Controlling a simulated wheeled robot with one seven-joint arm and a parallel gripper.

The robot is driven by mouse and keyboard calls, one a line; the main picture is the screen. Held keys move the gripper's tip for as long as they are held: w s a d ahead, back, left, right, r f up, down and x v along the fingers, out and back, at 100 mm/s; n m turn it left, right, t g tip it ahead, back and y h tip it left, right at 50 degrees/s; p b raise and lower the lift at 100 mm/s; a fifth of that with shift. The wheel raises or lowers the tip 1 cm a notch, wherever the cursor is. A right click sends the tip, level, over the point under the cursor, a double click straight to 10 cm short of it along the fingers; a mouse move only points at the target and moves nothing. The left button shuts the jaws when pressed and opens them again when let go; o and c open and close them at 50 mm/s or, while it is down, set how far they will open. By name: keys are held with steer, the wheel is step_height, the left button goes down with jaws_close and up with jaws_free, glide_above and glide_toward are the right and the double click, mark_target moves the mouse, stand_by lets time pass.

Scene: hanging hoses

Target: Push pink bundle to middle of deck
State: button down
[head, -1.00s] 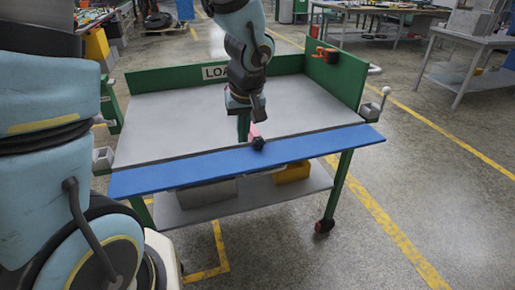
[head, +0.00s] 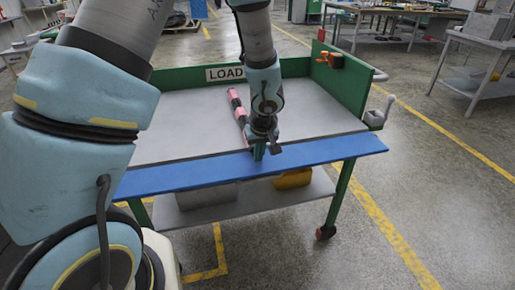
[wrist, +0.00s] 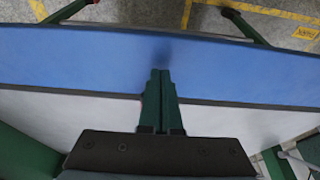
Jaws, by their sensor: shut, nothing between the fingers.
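The pink bundle (head: 238,107), a long pink roll with dark bands, lies on the grey deck (head: 190,120) of a green-walled cart. It runs front to back left of my arm, its far end near the LOAD sign. Its near end is partly hidden behind my wrist. My gripper (head: 259,154) is shut and empty, pointing down at the blue front strip (head: 330,150), in front of and slightly right of the bundle. In the wrist view the closed green fingers (wrist: 160,74) reach over the blue strip; the bundle is almost entirely hidden there.
Green walls (head: 342,86) close the back and right of the deck, with an orange clamp (head: 329,59) on the right wall. The deck right of my arm is clear. A grey table (head: 480,75) stands at right.

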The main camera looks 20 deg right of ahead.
steer(key=shift+w+d, duration=0.15)
steer(key=shift+w, duration=0.5)
steer(key=shift+w, duration=0.1)
steer(key=w, duration=0.4)
steer(key=w+d+p, duration=0.1)
steer(key=w, duration=0.3)
steer(key=w+p, duration=0.1)
steer(key=w, duration=0.3)
steer(key=shift+w+d, duration=0.1)
steer(key=shift+d, duration=0.15)
